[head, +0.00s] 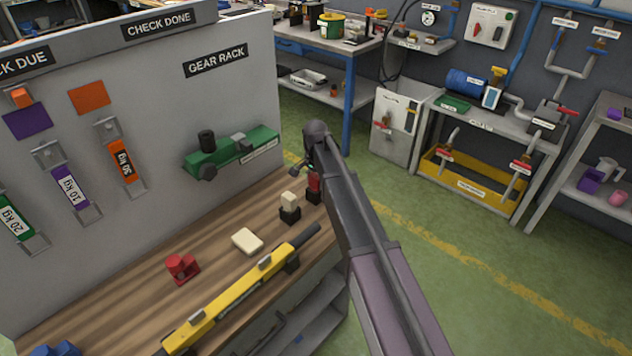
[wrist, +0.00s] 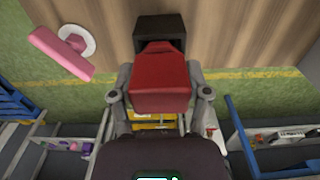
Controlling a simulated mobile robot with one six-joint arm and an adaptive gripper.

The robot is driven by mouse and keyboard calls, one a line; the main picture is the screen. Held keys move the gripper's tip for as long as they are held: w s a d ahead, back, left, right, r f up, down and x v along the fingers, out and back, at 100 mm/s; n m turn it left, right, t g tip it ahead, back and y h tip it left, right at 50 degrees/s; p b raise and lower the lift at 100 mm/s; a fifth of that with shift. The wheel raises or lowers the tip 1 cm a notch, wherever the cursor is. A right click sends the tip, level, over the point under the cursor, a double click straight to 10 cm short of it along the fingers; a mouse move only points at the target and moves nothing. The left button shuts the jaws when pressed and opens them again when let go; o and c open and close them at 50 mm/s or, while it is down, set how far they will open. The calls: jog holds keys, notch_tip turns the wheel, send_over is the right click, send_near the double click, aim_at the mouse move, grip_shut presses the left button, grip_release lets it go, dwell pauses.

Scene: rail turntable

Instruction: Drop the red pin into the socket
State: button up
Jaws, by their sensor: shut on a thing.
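The red pin (wrist: 160,88) is a blocky piece held between the two fingers of my gripper (wrist: 160,94) in the wrist view. Its far end overlaps the opening of a dark square socket (wrist: 160,27) on the wooden bench. I cannot tell how far the pin is inside it. In the head view the red pin (head: 314,181) stands above the dark socket (head: 313,198) near the bench's right edge. My gripper (head: 309,164) is shut on the pin there, partly hidden by my arm.
Left of the socket, a cream pin (head: 289,198) stands in a dark block. A cream block (head: 247,241), a red fitting (head: 183,268) and a yellow bar tool (head: 228,302) are on the bench. A pink handle (wrist: 62,52) is beside the bench edge. The panel (head: 130,90) rises behind.

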jog(key=shift+r+p, duration=0.55)
jog(key=shift+r, duration=0.1)
dwell(0.5)
jog(key=shift+r+p, duration=2.85)
jog(key=shift+r, duration=0.1)
jog(key=shift+r+p, duration=2.45)
jog(key=shift+p, duration=0.1)
jog(key=shift+d, duration=0.15)
